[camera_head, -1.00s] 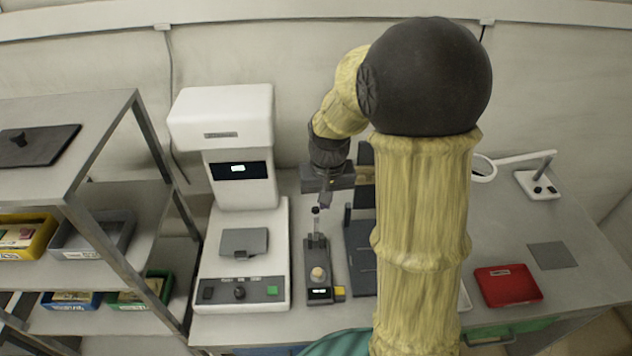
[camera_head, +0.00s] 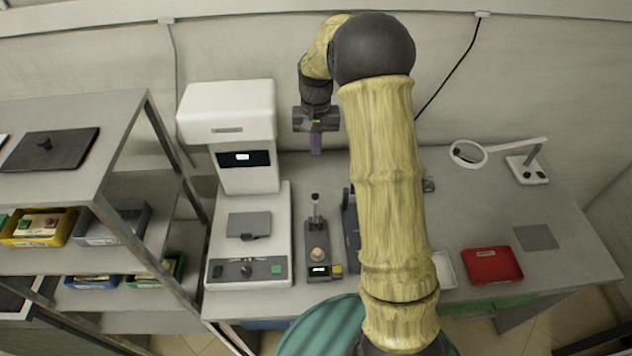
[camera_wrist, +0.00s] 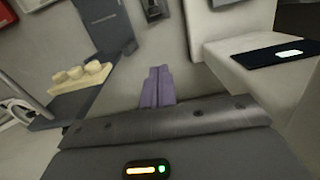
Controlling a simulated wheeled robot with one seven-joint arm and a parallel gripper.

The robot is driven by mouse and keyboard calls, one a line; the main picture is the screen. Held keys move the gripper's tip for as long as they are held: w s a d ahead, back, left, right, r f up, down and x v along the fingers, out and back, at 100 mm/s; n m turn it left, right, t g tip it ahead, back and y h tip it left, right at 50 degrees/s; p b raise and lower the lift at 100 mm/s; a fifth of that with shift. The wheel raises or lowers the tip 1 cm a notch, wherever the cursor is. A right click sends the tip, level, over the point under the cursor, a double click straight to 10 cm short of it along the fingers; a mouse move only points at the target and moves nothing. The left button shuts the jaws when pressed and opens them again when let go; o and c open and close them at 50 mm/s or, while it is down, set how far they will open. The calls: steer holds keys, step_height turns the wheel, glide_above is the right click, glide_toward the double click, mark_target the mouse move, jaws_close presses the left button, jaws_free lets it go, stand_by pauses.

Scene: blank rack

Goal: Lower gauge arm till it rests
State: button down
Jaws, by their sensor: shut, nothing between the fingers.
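The small dark gauge (camera_head: 323,235) stands on the bench, with a pale round piece on its base, a lit display and a yellow button at its front. A thin upright part with a dark knob (camera_head: 315,197) rises at its back. I cannot tell from this view whether its arm is resting or raised. My gripper (camera_head: 316,145) hangs behind and above the gauge, apart from it. Its purple fingers (camera_wrist: 157,88) are together and empty in the wrist view.
A white bench instrument (camera_head: 245,215) stands close left of the gauge. A dark stand (camera_head: 351,230) is close right, partly hidden by my arm. A red tray (camera_head: 493,265), grey pad (camera_head: 536,237) and magnifier lamp (camera_head: 468,153) are farther right. Shelves (camera_head: 130,190) stand left.

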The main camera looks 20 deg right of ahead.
mark_target(316, 213)
steer(key=s+a+f+p, duration=0.1)
steer(key=s+f+p, duration=0.3)
steer(key=f, duration=0.5)
steer(key=shift+s+f, duration=0.25)
steer(key=shift+f, duration=0.15)
steer(key=shift+s+a, duration=0.1)
steer(key=shift+a, duration=0.05)
steer(key=shift+s+t+b, duration=0.25)
steer(key=shift+t+b, duration=0.05)
steer(key=shift+b, duration=0.1)
steer(key=shift+s, duration=0.15)
